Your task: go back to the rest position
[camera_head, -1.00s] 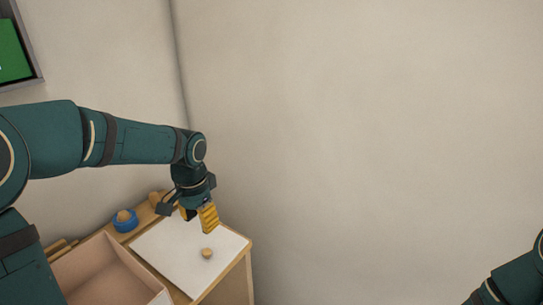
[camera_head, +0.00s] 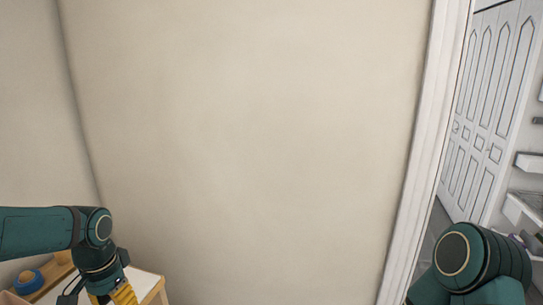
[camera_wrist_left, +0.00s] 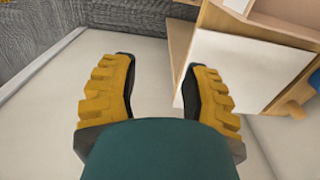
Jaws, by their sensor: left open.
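My left gripper (camera_head: 113,296) is low at the left of the head view, with its fingers partly cut off by the bottom edge. The left wrist view shows its two yellow ridged fingers (camera_wrist_left: 160,68) spread apart with nothing between them. The wooden table's white top (camera_head: 147,284) lies behind and beside it in the head view. In the wrist view the white top (camera_wrist_left: 240,68) is to the right of the fingers. My right arm shows only as a bent dark green link at the lower right; its gripper is out of view.
A blue bowl (camera_head: 28,281) stands on the table at the lower left. A plain wall (camera_head: 240,140) fills the middle. A white door frame (camera_head: 425,150) and white panelled doors (camera_head: 487,110) are at the right. Grey carpet (camera_wrist_left: 50,30) shows at the wrist view's upper left.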

